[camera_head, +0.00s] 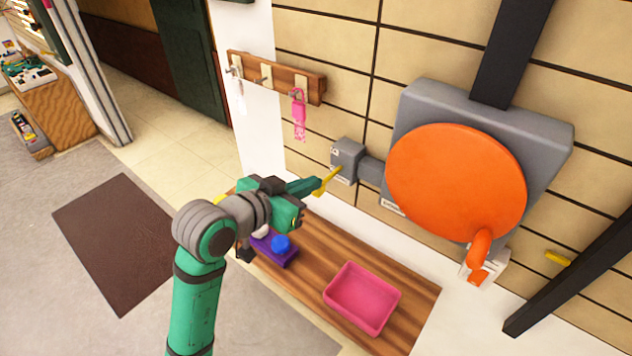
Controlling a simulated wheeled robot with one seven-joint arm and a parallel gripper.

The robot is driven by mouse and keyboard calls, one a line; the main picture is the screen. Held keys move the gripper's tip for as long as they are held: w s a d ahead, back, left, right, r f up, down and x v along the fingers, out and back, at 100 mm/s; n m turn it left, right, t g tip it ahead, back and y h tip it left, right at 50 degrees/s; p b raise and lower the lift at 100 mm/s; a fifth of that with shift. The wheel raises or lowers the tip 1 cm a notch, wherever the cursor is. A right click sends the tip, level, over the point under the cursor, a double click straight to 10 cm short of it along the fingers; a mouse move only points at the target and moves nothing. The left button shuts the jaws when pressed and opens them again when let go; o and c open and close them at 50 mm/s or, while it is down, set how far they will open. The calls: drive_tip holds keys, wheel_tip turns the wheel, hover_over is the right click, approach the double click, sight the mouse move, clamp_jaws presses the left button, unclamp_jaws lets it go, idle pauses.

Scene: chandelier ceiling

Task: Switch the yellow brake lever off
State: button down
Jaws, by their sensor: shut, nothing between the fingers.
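The yellow brake lever (331,178) sticks out from a small grey box (347,158) on the tiled wall. It slants down and to the left from the box. Small pale labels sit on the box near its top and bottom; they are too small to read. My gripper (318,185) is shut and empty, its green fingertips right at the lever, overlapping its lower left part in the view. I cannot tell whether they touch it.
A large orange disc (455,182) on a grey housing (551,134) is right of the lever. Below, a wooden bench (312,262) holds a pink tray (362,297) and a purple box with a blue button (281,243). A wooden key rack (310,84) hangs above.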

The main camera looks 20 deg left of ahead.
drive_tip(key=shift+f, duration=0.4)
drive_tip(key=shift+w, duration=0.15)
drive_tip(key=s+a+r, duration=0.2)
drive_tip(key=s+r, duration=0.5)
drive_tip(key=s, duration=0.1)
drive_tip(key=shift+s+a+r, duration=0.15)
drive_tip(key=shift+s+a, duration=0.05)
drive_tip(key=shift+a, duration=0.15)
idle(0.6)
